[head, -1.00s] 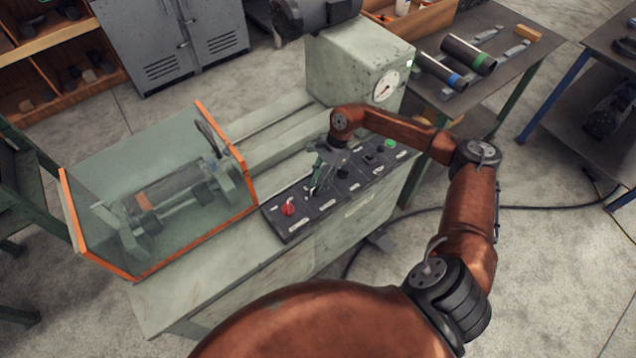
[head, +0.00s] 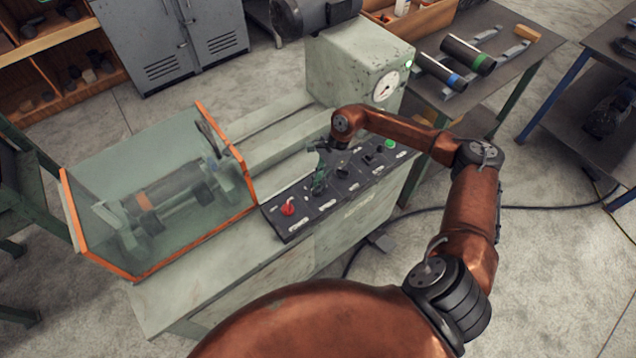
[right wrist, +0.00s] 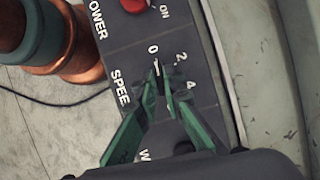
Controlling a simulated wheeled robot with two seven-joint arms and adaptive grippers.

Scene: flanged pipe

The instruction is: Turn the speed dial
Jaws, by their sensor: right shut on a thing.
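The control panel (head: 275,222) lies along the front of the grey-green machine. In the right wrist view the dark speed dial (right wrist: 160,85) sits beside the partly covered label "SPEE", with 0, 2 and 4 printed around it. Its white mark points near the 0. My right gripper (head: 318,188) reaches down onto the panel; its green fingers (right wrist: 164,96) are shut on the dial. The fingers hide much of the dial. My left gripper shows in neither view.
A red knob (head: 288,208) marked POWER sits beside the dial; a green button (head: 390,144) is at the panel's far end. A clear guard with orange edges (head: 68,200) covers the pipe (head: 170,195) at left. A round gauge (head: 386,86) is behind the panel.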

